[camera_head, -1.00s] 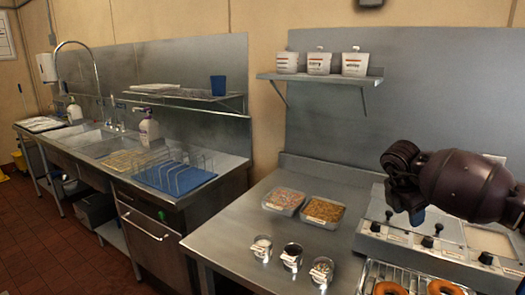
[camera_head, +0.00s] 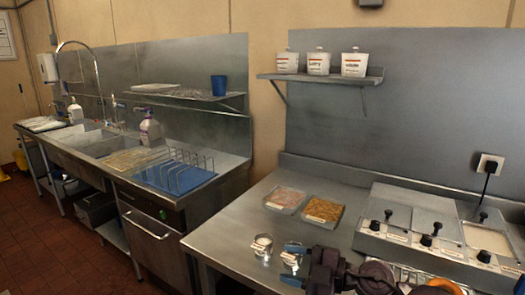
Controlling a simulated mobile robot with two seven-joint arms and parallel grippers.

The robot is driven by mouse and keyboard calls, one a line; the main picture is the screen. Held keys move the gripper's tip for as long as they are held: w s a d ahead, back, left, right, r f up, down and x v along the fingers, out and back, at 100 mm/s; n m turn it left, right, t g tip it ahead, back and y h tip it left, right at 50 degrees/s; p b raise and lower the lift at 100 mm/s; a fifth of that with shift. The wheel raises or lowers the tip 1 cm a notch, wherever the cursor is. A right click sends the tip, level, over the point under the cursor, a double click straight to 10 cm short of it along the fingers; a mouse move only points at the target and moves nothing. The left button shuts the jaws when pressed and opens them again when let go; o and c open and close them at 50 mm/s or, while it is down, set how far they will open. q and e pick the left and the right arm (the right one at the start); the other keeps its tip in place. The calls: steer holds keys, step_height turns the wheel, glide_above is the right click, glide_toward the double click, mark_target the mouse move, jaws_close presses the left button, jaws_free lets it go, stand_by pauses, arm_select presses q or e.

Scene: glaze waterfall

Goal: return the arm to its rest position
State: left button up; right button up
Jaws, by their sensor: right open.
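My right gripper (camera_head: 291,264) is at the bottom of the head view, low over the front of the steel counter (camera_head: 225,237). Its blue-tipped fingers point left and stand apart, and I see nothing held in them. My dark right arm (camera_head: 370,277) reaches in behind it from the bottom right. The arm hides some of the small labelled cups and part of the doughnut rack. My left gripper is not in view.
A small metal cup (camera_head: 262,247) stands just left of the gripper. Two topping trays (camera_head: 286,199) (camera_head: 323,210) lie behind it. The glaze unit (camera_head: 374,232) with black knobs is on the right. Doughnuts (camera_head: 446,285) show at the bottom right. The counter's left part is clear.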

steer(key=s+d+f+m+t+h, duration=0.3)
steer(key=s+d+m+t+h, duration=0.15)
steer(key=d+m+h, duration=0.55)
steer(key=s+d+f+m+t+h, duration=0.3)
steer(key=d+m+t+h, duration=0.35)
steer(key=m, duration=0.65)
steer(key=s+d+f+g, duration=0.2)
steer(key=s+f+g, duration=0.1)
steer(key=s+g, duration=0.3)
steer(key=s+d+f+m+g, duration=0.1)
steer(key=s+f+g, duration=0.25)
steer(key=s, duration=0.55)
steer(key=s+d+f+g, duration=0.2)
steer(key=s+f+g, duration=0.25)
steer(key=s, duration=0.25)
steer(key=w+f+t, duration=0.7)
steer(key=f+t, duration=0.1)
steer(key=f, duration=0.1)
steer(key=shift+w+f, duration=0.25)
steer(key=shift+f, duration=0.1)
